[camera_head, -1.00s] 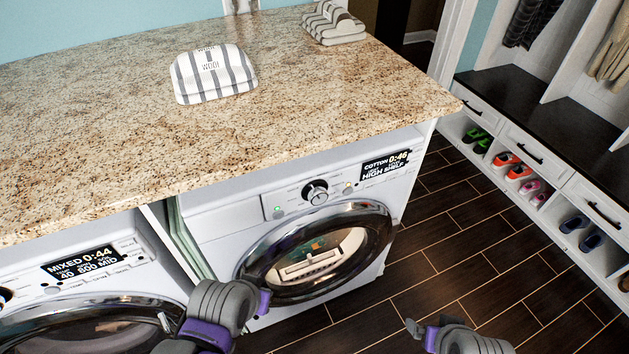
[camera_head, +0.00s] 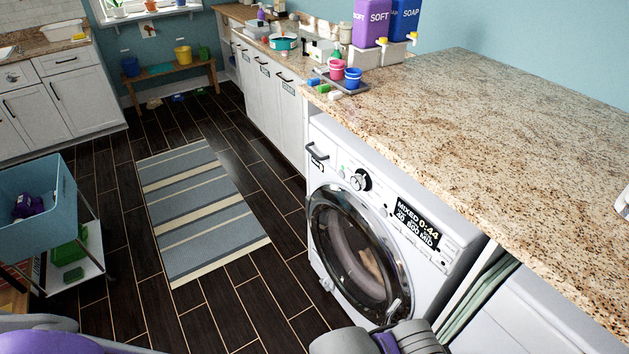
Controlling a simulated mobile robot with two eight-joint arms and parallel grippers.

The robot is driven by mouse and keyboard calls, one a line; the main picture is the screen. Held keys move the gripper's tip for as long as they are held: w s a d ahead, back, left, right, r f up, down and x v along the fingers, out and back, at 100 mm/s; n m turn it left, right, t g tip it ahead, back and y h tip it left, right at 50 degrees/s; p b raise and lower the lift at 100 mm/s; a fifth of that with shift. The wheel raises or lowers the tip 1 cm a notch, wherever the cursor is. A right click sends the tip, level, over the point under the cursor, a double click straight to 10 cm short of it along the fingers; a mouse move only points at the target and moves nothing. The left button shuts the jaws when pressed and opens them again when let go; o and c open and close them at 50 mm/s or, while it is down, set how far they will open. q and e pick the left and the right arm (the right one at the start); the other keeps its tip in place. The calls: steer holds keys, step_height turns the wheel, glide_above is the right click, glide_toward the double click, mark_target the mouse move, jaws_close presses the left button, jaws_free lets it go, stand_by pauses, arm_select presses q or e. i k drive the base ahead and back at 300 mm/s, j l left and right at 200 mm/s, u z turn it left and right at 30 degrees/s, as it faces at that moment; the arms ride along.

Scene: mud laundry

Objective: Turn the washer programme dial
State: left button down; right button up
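The washer (camera_head: 453,262) is the white front-loader under the counter. Its round black-and-silver programme dial (camera_head: 360,180) is on the upper panel, left of the display (camera_head: 418,222) reading MIXED 0:44. The washer's round glass door (camera_head: 355,255) looks shut, with a silver handle (camera_head: 393,312) at its lower right. My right gripper is not in view.
The granite counter (camera_head: 500,120) overhangs the washer. Detergent dispensers (camera_head: 385,22) and a dark tray (camera_head: 338,80) with cups stand on it. A blue basket (camera_head: 40,190) on a cart is at left. A striped rug (camera_head: 200,210) lies on the floor, which is open left of the washer.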

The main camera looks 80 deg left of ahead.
mark_target(360, 180)
steer(key=j+u, duration=0.1)
steer(key=u, duration=2.2)
steer(key=i+j, duration=0.65)
steer(key=i+j+u, duration=0.05)
